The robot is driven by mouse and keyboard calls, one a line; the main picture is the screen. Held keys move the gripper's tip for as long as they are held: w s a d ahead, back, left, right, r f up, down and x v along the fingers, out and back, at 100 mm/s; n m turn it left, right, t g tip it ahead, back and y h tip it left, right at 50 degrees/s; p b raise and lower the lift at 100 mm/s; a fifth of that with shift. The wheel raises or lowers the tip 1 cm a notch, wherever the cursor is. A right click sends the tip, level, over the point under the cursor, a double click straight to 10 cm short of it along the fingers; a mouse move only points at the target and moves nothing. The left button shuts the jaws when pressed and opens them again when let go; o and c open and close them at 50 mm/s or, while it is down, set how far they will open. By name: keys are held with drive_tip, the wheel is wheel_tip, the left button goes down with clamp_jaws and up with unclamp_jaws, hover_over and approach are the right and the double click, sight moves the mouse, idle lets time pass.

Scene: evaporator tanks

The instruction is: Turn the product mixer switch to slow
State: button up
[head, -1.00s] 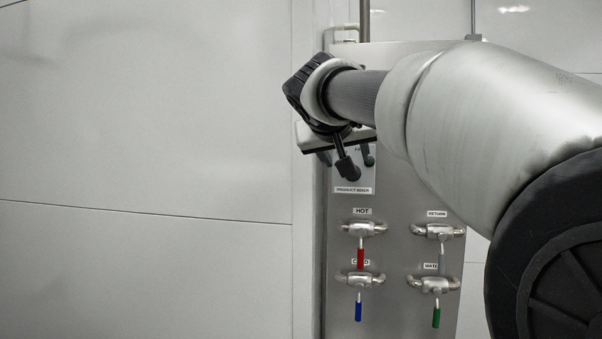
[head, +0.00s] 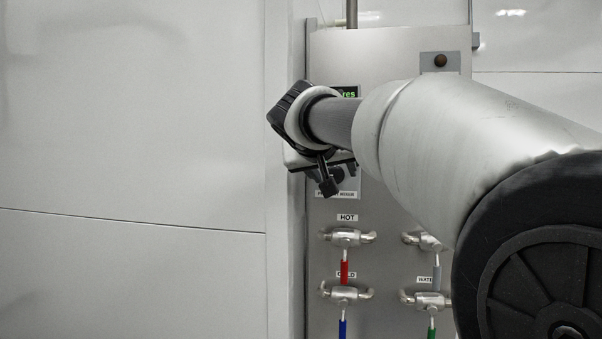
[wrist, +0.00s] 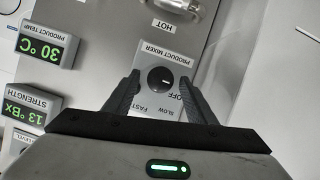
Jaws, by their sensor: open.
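The product mixer switch (wrist: 160,79) is a round black knob on a light plate, seen upside down in the wrist view. The plate carries the words OFF, SLOW and FAST, and its white mark points toward the OFF side. My gripper (wrist: 162,82) is open, with one finger on each side of the knob in the wrist view. I cannot tell how far the fingertips are from the panel. In the head view my gripper (head: 328,180) is in front of the mixer plate (head: 350,188) and hides the knob.
Below the mixer plate are valves with red (head: 344,272), blue (head: 343,329) and green (head: 432,334) handles. Green displays for product temp (wrist: 42,48) and strength (wrist: 27,113) sit beside the switch. A brown round button (head: 440,61) is higher on the panel. A plain wall (head: 130,120) lies left.

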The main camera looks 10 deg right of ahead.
drive_tip(key=shift+c, duration=0.4)
drive_tip(key=c, duration=1)
drive_tip(key=shift+o, duration=0.2)
drive_tip(key=shift+f+m+y+b, duration=0.1)
drive_tip(key=shift+m+y+b, duration=0.2)
drive_tip(key=shift+b, duration=0.1)
drive_tip(key=m+b, duration=0.1)
drive_tip(key=m+y+b, duration=0.1)
drive_tip(key=b, duration=0.1)
drive_tip(key=shift+s+d+t+y, duration=0.15)
drive_tip(key=shift+d+t+y, duration=0.05)
drive_tip(key=shift+t+y, duration=0.1)
drive_tip(key=shift+d+m+t+y+b, duration=0.15)
drive_tip(key=shift+m+t+y+b, duration=0.55)
drive_tip(key=shift+m+b, duration=0.95)
drive_tip(key=shift+y, duration=0.3)
